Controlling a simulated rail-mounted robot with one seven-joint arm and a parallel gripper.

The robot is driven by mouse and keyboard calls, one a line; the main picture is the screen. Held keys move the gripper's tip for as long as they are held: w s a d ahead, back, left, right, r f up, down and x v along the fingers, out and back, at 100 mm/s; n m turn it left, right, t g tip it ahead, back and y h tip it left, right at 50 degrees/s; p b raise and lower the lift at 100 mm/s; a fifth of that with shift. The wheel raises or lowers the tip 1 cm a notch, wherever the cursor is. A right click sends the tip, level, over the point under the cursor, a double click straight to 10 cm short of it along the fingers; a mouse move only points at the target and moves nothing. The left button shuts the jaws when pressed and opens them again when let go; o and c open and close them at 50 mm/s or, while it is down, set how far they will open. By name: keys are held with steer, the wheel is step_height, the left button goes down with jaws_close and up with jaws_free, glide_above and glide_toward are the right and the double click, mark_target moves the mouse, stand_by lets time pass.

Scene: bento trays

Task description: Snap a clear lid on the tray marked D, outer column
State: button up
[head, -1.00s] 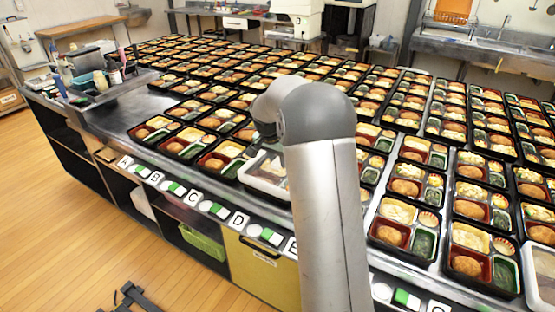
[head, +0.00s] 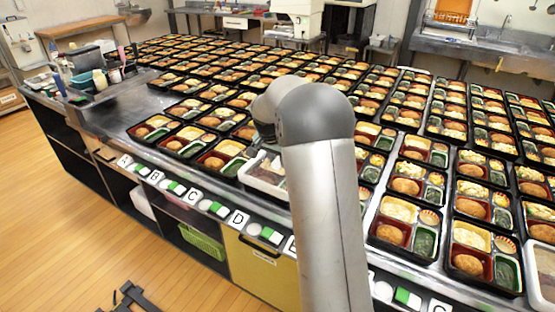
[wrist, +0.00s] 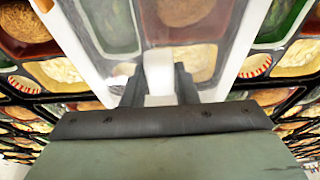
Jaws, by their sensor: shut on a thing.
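A clear lid (wrist: 228,60) with whitish edges fills the upper middle of the wrist view. Food compartments show through it. My gripper (wrist: 159,82) is shut on a pale part at the lid's near edge. In the head view the lid (head: 262,178) shows at the tray in line with the D label (head: 238,219), left of my arm. I cannot tell whether it is seated on the tray rim or held just above it. The tray marked D is mostly covered by the lid, and my arm hides the gripper and the lid's right part.
Open bento trays (head: 222,157) stand close on both sides and behind. Label cards and green-and-white markers line the front edge. A utensil caddy (head: 100,85) stands at the left end. Bare steel counter shows at the left.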

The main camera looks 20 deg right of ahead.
steer(key=shift+f, duration=0.2)
steer(key=shift+f+b, duration=0.75)
steer(key=shift+f, duration=0.2)
stand_by(0.5)
steer(key=o, duration=1.6)
steer(key=shift+c, duration=0.2)
steer(key=shift+r, duration=0.1)
steer(key=shift+r+p, duration=2.25)
steer(key=shift+r, duration=1.75)
